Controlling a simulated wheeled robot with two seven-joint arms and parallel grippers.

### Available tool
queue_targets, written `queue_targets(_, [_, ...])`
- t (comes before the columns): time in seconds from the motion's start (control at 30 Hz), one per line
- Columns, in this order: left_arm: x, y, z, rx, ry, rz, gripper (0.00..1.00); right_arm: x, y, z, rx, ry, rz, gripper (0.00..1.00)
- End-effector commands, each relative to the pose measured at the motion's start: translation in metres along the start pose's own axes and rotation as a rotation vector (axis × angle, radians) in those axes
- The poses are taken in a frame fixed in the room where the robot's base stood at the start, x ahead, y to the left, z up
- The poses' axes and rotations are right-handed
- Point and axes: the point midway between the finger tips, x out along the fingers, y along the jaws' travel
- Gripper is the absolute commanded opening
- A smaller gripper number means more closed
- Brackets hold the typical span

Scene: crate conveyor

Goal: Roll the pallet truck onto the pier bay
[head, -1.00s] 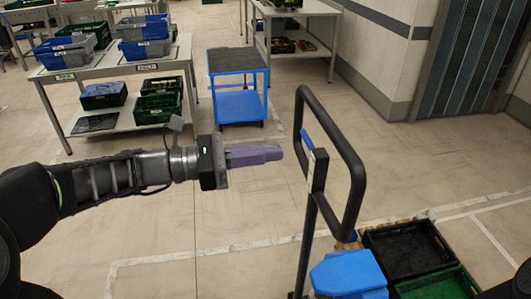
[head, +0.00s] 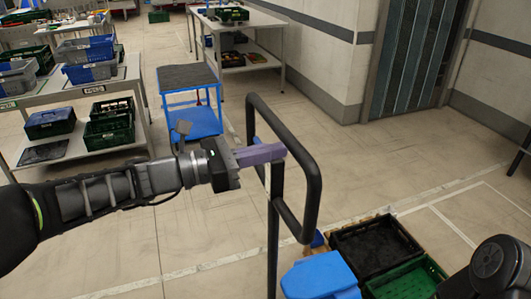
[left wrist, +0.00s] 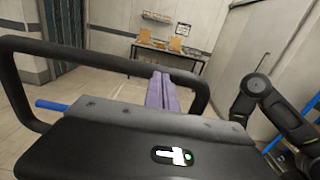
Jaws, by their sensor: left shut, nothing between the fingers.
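The pallet truck has a tall black loop handle (head: 314,190) on a dark post and a blue body (head: 322,277) at the lower middle of the head view. My left gripper (head: 283,152) is shut and empty. Its purple fingers overlap the loop at its upper part; I cannot tell whether they touch it. In the left wrist view the fingers (left wrist: 160,93) show in front of the loop handle (left wrist: 85,52), within its outline. My right gripper is not clearly in view; only a dark link of my right arm shows at the lower right.
A black crate (head: 376,237) and a green crate (head: 408,282) sit beside the truck's body. White floor lines (head: 440,190) mark areas around them. A blue cart (head: 190,120) and a crate-laden table (head: 70,85) stand at the left. Open floor lies ahead, before the wall.

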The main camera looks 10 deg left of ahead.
Motion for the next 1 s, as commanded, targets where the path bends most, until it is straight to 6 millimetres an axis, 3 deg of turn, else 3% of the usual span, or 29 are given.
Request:
queue_targets(0.33, [0.004, 0.000, 0.000, 0.000, 0.000, -0.001, 0.00, 0.000, 0.000, 0.000, 0.000, 0.000, 0.000, 0.47])
queue_targets(1.0, [0.035, -0.001, 0.001, 0.001, -0.003, -0.003, 0.00, 0.003, 0.001, 0.000, 0.000, 0.000, 0.000, 0.47])
